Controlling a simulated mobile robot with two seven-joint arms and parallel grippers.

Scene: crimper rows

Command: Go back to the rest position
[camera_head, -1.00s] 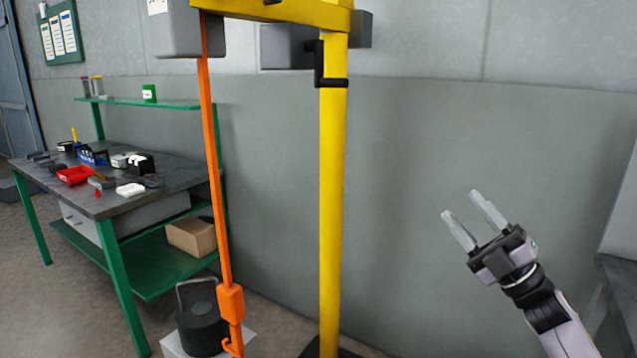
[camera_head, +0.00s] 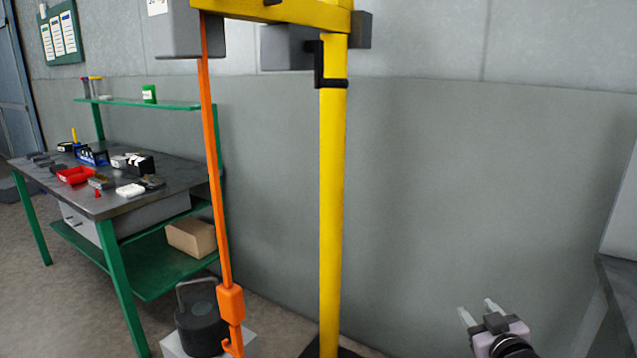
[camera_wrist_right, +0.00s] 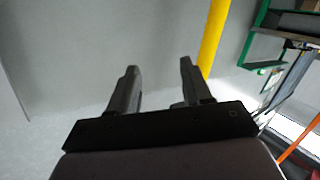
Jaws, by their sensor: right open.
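My right gripper (camera_head: 481,312) is low at the bottom right of the head view, with its two light fingers apart and nothing between them. In the right wrist view the two dark fingers (camera_wrist_right: 160,85) are also apart and empty, with grey wall and floor beyond. The gripper is clear of the hoist and the bench. My left gripper does not show in either view.
A yellow hoist post (camera_head: 332,200) stands in the middle, with an orange strap and hook (camera_head: 230,300) hanging beside it. A dark weight (camera_head: 201,322) sits on a pale block near the hook. A green-legged workbench (camera_head: 120,205) stands at left. A dark table edge (camera_head: 618,290) is at right.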

